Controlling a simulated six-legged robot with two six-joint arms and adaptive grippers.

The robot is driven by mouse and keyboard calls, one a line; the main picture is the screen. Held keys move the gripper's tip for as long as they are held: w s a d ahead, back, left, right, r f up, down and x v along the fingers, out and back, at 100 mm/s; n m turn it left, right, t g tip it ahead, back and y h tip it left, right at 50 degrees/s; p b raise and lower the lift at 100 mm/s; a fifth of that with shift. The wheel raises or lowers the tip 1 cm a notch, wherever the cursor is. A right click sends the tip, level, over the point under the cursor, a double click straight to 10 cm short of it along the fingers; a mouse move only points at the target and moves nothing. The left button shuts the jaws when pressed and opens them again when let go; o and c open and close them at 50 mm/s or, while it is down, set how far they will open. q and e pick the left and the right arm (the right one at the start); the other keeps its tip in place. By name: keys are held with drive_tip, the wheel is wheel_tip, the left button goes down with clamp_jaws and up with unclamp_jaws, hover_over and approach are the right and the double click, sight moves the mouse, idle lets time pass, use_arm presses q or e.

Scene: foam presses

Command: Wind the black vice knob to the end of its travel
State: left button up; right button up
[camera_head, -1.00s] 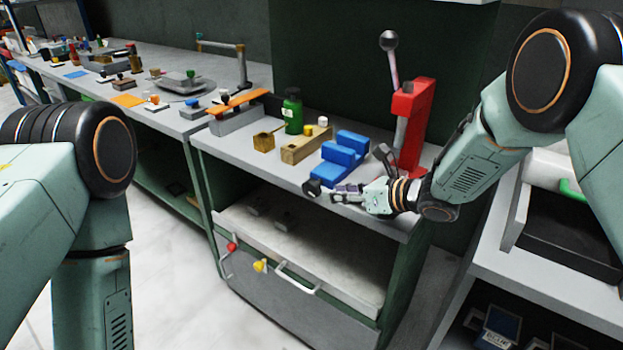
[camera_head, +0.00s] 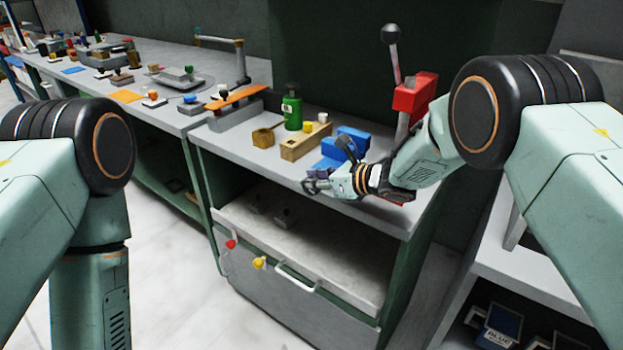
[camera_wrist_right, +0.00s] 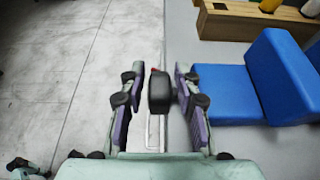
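The blue vice (camera_head: 350,134) stands on the grey bench top, partly hidden behind my right arm. It also shows in the right wrist view (camera_wrist_right: 225,88). The black vice knob (camera_wrist_right: 160,92) is in the middle of the wrist view, beside the blue vice. My right gripper (camera_head: 314,184) is at the bench's front edge, by the vice. In the wrist view its fingers (camera_wrist_right: 158,100) are apart, one on each side of the knob, with small gaps showing. In the head view the gripper largely covers the knob. My left gripper is out of view.
A red lever press (camera_head: 412,95) stands behind my right arm. Below the bench top is a drawer with a handle (camera_head: 297,278).

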drive_tip(key=shift+a, duration=0.1)
clamp_jaws()
drive_tip(key=shift+f, duration=0.1)
drive_tip(key=shift+f+t+y+b, duration=0.15)
drive_tip(key=shift+t+y+b, duration=0.15)
drive_tip(key=shift+b, duration=0.8)
drive_tip(key=shift+y+b, duration=0.4)
drive_tip(key=shift+b, duration=0.1)
unclamp_jaws()
drive_tip(key=shift+r, duration=0.2)
